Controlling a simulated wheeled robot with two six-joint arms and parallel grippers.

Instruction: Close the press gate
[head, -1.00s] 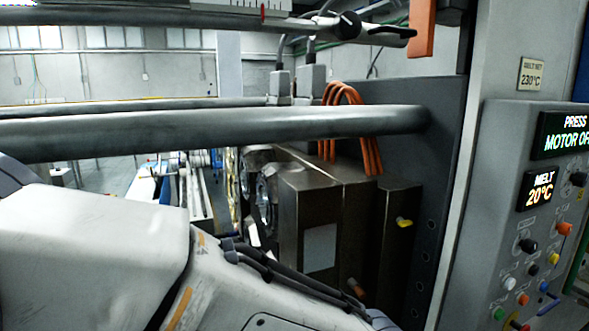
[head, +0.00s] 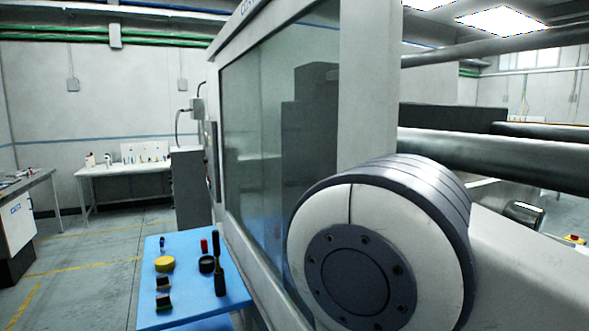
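The press gate (head: 368,90) is a pale grey frame around a large tinted window (head: 250,120). It stands in the middle of the head view and runs away to the left. To the right of its near upright, the press bars (head: 480,152) lie exposed, with open space around them. A large round joint of my arm covers the gate's lower right part. Neither of my grippers is in view, and any contact with the gate is hidden. I see no gate handle clearly.
A blue-topped cart (head: 205,290) stands left of the gate with a yellow round item (head: 164,264), a black-handled tool (head: 219,270) and other small items. A white workbench (head: 130,171) is at the back wall. Floor (head: 85,262) at left is clear.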

